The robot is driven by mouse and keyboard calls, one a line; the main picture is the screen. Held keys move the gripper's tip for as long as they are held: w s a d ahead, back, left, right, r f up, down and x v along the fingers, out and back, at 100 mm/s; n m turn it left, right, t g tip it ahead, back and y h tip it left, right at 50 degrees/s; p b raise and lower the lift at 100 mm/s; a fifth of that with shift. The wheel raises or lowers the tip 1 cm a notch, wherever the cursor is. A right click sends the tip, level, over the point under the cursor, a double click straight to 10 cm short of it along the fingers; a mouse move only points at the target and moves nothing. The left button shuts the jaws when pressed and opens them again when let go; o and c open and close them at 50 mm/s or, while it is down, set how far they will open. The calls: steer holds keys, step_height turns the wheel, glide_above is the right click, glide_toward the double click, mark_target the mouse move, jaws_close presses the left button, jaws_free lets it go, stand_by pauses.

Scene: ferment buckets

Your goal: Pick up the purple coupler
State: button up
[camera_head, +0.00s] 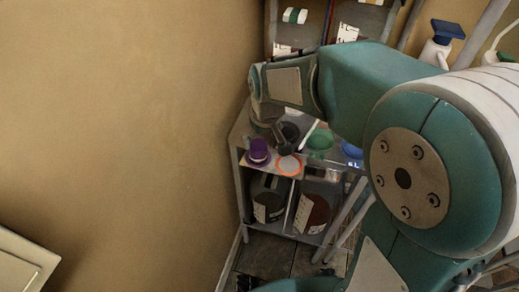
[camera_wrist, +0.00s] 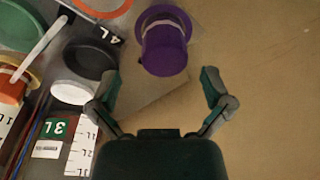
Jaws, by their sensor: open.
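The purple coupler (camera_head: 258,151) stands near the left end of the small shelf's top, close to the wall, in the head view. In the wrist view the purple coupler (camera_wrist: 165,45) is a short cylinder with a wider flange, at the upper middle. My gripper (camera_wrist: 160,82) is open and empty in the wrist view, its two fingers spread to the left and right below the coupler. The coupler lies ahead of the fingertips, roughly centred between them. In the head view my gripper (camera_head: 287,135) shows dark just above and to the right of the coupler.
An orange ring (camera_head: 289,165) lies right of the coupler on the shelf top (camera_head: 302,173). A green lid (camera_head: 320,140) and a blue one (camera_head: 351,149) are farther right. The wrist view shows a black disc (camera_wrist: 91,58) and white disc (camera_wrist: 74,92) left. Buckets stand below.

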mark_target(257, 144)
steer(key=f, duration=0.1)
steer(key=a+f, duration=0.1)
steer(key=f, duration=0.1)
steer(key=w+f, duration=0.1)
steer(key=shift+a+f, duration=0.25)
steer(key=shift+f, duration=0.05)
steer(key=shift+w+f, duration=0.15)
steer(key=shift+f, duration=0.25)
steer(key=shift+d, duration=0.3)
steer(key=c, duration=1)
steer(key=shift+c, duration=1.1)
steer(key=shift+a, duration=0.15)
